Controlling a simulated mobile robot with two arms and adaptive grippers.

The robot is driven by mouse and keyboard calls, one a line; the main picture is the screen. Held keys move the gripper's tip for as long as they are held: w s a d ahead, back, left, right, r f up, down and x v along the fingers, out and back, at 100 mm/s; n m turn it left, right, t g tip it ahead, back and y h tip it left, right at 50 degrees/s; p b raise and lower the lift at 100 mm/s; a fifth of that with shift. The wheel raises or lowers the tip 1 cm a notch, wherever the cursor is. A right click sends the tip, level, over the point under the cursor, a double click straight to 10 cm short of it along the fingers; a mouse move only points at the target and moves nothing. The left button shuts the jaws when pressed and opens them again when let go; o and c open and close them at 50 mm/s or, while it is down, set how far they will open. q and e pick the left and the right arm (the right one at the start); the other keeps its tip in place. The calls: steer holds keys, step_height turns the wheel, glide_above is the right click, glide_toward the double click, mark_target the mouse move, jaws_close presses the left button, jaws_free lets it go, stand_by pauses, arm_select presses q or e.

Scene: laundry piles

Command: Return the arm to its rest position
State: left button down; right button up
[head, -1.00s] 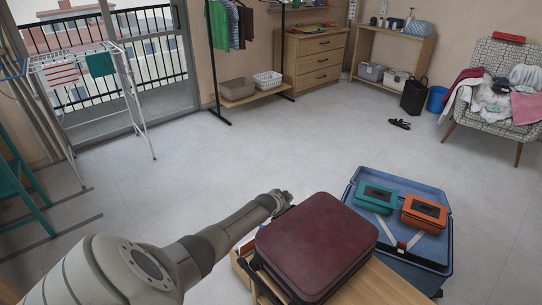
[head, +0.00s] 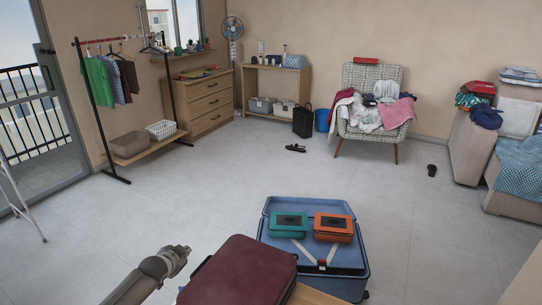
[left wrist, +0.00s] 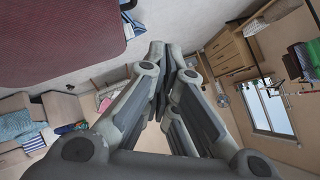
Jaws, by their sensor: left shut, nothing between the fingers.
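My left arm comes in from the lower left in the head view, and its gripper (head: 178,257) is beside the upper left of the maroon suitcase. In the left wrist view the fingers of the left gripper (left wrist: 172,60) are closed together with nothing between them. The maroon suitcase (head: 240,272) lies closed on a wooden surface; it also shows in the left wrist view (left wrist: 60,35) at the upper left. My right gripper is in neither view.
An open blue suitcase (head: 362,255) holds a teal case (head: 289,225) and an orange case (head: 334,228). A clothes rack (head: 90,110), a drawer chest (head: 209,102) and an armchair (head: 372,85) with laundry stand along the back.

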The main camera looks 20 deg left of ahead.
arm_select(q)
steer(key=shift+m+g+h, duration=0.3)
steer(key=shift+g+h, duration=0.5)
steer(key=shift+h, duration=0.1)
steer(key=s+d+f, duration=0.1)
steer(key=s+d, duration=0.1)
steer(key=d, duration=0.2)
steer(key=s+d+f, duration=0.2)
steer(key=d, duration=0.2)
steer(key=s+d+f, duration=0.1)
steer(key=d, duration=0.4)
steer(key=shift+s+f, duration=0.15)
steer(key=shift+s, duration=0.25)
steer(key=s+d+r+g+h, duration=0.2)
steer(key=s+d+r+g, duration=0.1)
steer(key=s+d, duration=1.3)
steer(key=s+d+r+n+g, duration=0.1)
steer(key=s+d+r+n, duration=0.1)
steer(key=s+d+r, duration=0.5)
step_height(320, 180, down, 28)
steer(key=s+a+r+g, duration=0.1)
steer(key=s+a+g, duration=0.1)
steer(key=s, duration=0.1)
steer(key=s+a+f+g, duration=0.1)
steer(key=s+a+f, duration=0.2)
steer(key=s+f, duration=1.3)
steer(key=shift+s+f, duration=0.35)
steer(key=shift+f, duration=0.1)
